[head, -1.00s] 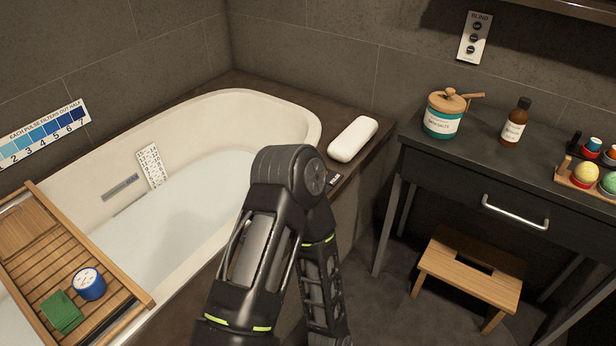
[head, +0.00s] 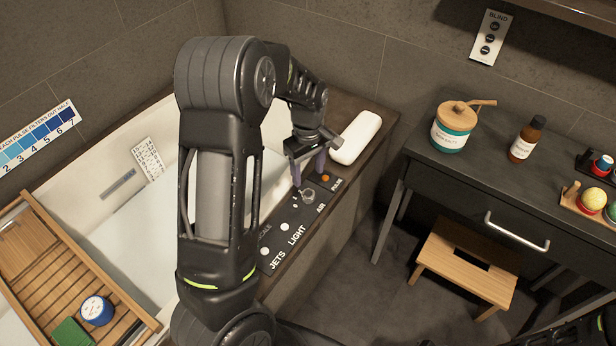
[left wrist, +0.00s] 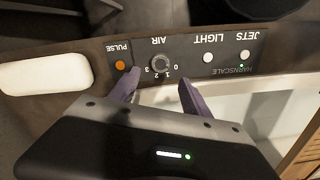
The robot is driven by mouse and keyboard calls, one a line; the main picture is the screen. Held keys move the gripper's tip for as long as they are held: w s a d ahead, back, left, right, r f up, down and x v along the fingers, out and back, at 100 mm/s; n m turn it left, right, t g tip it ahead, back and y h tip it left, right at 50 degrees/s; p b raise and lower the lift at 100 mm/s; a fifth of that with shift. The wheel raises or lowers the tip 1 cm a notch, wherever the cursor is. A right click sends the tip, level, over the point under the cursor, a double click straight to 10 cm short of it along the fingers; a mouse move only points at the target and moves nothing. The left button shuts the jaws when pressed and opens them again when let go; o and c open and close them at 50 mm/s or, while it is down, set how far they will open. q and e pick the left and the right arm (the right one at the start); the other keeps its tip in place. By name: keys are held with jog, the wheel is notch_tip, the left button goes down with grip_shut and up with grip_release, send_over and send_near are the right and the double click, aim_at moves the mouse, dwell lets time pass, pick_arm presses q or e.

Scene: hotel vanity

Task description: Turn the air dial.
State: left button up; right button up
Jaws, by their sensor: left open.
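The air dial (head: 308,195) is a small round knob on the dark control panel (head: 281,249) along the tub's edge. It also shows in the left wrist view (left wrist: 160,64), upside down, with the numbers 0 to 3 around it. I cannot tell which number it points to. My left gripper (head: 310,170) is open and points down close above the dial. In the left wrist view, its two purple fingertips (left wrist: 159,80) are on either side of the dial, with nothing between them that I can see held. Whether they touch the dial is unclear. My right gripper is out of view.
An orange PULSE button (left wrist: 120,65) sits beside the dial. White LIGHT (left wrist: 208,58) and JETS (left wrist: 245,55) buttons are on the other side. A white pillow-like block (head: 356,137) lies behind the gripper. The bathtub (head: 128,215) and a wooden tray (head: 22,232) are to the left.

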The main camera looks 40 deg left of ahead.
aim_at(308, 194)
pick_arm(q)
jog(key=shift+s+d, duration=0.1)
jog(key=shift+d, duration=0.05)
jog(key=shift+f+b, duration=0.35)
jog(key=shift+f, duration=3.65)
jog(key=shift+c, duration=0.6)
grip_shut()
